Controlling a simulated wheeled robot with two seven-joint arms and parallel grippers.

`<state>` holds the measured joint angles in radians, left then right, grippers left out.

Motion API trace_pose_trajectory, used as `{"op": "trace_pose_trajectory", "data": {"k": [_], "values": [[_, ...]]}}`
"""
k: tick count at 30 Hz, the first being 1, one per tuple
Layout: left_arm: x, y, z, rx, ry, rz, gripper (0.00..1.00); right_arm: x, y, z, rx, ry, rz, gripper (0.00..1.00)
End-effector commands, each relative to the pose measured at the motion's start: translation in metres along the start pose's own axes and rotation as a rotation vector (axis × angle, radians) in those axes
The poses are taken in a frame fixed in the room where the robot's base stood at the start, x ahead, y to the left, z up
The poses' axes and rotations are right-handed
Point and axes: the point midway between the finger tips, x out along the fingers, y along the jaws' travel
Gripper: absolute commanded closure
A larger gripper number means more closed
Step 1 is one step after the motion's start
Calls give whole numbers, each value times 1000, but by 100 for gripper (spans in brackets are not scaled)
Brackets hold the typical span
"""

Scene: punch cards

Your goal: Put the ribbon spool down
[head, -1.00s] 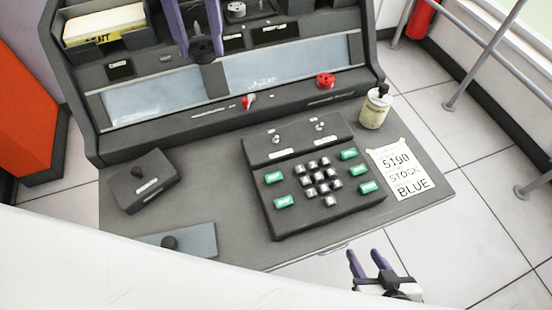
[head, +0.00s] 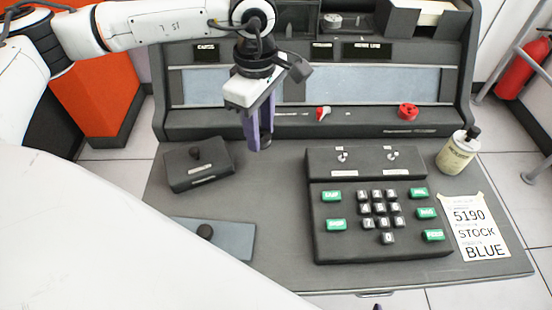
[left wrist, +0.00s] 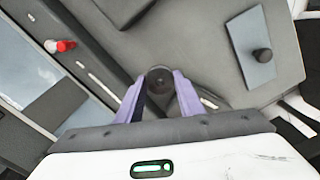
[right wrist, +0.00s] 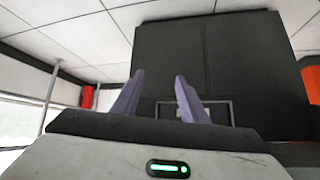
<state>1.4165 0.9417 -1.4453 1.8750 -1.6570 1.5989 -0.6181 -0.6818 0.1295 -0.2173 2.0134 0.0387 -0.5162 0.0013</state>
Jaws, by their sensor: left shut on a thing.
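My left gripper (head: 258,142) points down over the back left of the desk, just in front of the console. It is shut on the ribbon spool (left wrist: 159,80), a small dark round piece between the purple fingertips. In the head view the fingers hide most of the spool, and I cannot tell whether it touches the desk. My right gripper (right wrist: 159,76) is open and empty in the right wrist view, facing the dark front of the desk. In the head view only a sliver of it shows at the bottom edge.
A dark box with a knob (head: 190,175) stands just left of the left gripper. A grey plate with a knob (head: 228,238) lies nearer. The keypad (head: 350,240) stands to the right, then a bottle (head: 457,155) and a note (head: 480,225). Bare desk (head: 272,190) lies between box and keypad.

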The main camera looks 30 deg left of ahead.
Motion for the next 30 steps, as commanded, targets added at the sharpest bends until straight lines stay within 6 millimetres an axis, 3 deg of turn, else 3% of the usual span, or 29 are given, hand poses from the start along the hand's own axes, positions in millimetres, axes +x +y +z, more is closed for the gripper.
{"op": "trace_pose_trajectory", "data": {"k": [3,11,16,28,29,30], "values": [[22,0,0,0,1,-3,87,1,0,1,1,0,0,60],[45,0,0,1,0,-2,87,1,0,4,3,-4,0,60],[69,0,0,1,0,-2,87,0,0,7,5,-8,-1,60],[78,0,0,1,0,0,87,3,0,10,6,-8,-1,60],[76,0,0,2,0,0,63,2,0,10,6,-8,-1,60],[76,0,0,2,0,0,56,2,0,9,6,-8,-1,60]]}}
